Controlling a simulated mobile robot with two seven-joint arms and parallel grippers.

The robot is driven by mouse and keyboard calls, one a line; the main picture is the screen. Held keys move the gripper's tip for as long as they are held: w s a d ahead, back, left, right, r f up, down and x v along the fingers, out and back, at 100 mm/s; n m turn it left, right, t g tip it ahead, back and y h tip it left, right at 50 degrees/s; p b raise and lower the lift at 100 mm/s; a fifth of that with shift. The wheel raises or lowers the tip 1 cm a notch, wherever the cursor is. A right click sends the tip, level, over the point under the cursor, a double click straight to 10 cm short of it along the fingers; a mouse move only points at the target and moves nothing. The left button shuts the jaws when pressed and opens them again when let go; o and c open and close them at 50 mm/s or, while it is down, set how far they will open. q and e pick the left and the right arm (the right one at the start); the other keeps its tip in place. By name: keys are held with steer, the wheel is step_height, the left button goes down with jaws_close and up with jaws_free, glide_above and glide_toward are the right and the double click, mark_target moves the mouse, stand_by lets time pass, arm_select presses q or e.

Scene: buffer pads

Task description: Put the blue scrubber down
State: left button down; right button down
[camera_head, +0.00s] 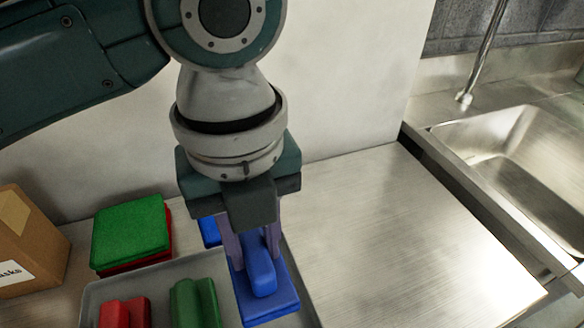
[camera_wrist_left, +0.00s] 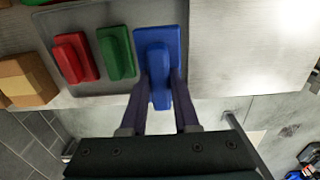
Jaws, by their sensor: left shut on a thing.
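My left gripper (camera_head: 254,250) points down and is shut on the upright handle of the blue scrubber (camera_head: 264,277). The blue scrubber has a flat rectangular base and sits at the right edge of the grey tray (camera_head: 92,296) in the head view. The wrist view shows the blue scrubber (camera_wrist_left: 158,48) between the two fingers of my left gripper (camera_wrist_left: 160,98), right of the green scrubber (camera_wrist_left: 116,52) and the red scrubber (camera_wrist_left: 74,58). I cannot tell whether its base touches the surface below. My right gripper is not in view.
A green pad (camera_head: 130,232) lies on a red pad (camera_head: 168,230) behind the tray. A small blue piece (camera_head: 209,232) shows behind my gripper, partly hidden. A cardboard box (camera_head: 28,245) stands at the left. The steel counter (camera_head: 400,235) is bare beside the sink (camera_head: 520,165).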

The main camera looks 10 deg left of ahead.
arm_select(q)
step_height(320, 180, down, 9)
steer(key=shift+b, duration=0.7)
steer(key=c, duration=0.7)
jaws_free()
steer(key=shift+f, duration=0.1)
steer(key=shift+o, duration=0.2)
